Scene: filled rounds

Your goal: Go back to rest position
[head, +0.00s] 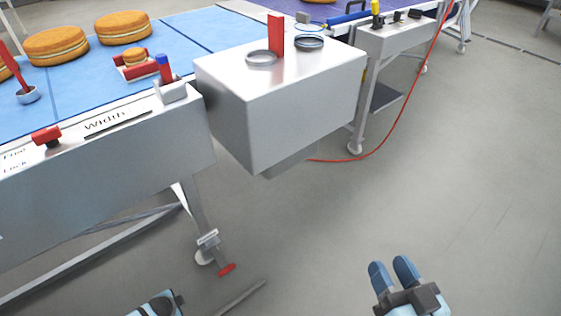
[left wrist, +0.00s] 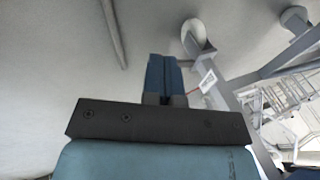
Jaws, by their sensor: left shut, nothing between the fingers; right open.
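My right gripper (head: 392,273) is at the bottom right of the head view, over bare floor. Its two blue fingers are apart and nothing is between them. Part of my left arm (head: 160,305) shows at the bottom edge of the head view; its fingers are out of that view. In the left wrist view my left gripper (left wrist: 165,75) has its blue fingers together with nothing held, above grey floor. Both grippers are apart from the conveyor machine (head: 110,170).
A steel box (head: 290,110) juts from the machine. Filled rounds (head: 56,45) lie on the blue belt (head: 190,32). A machine leg (head: 200,225) with a red pedal (head: 227,269) stands near my left arm. A red cable (head: 392,125) hangs to the floor. The floor (head: 470,200) at right is clear.

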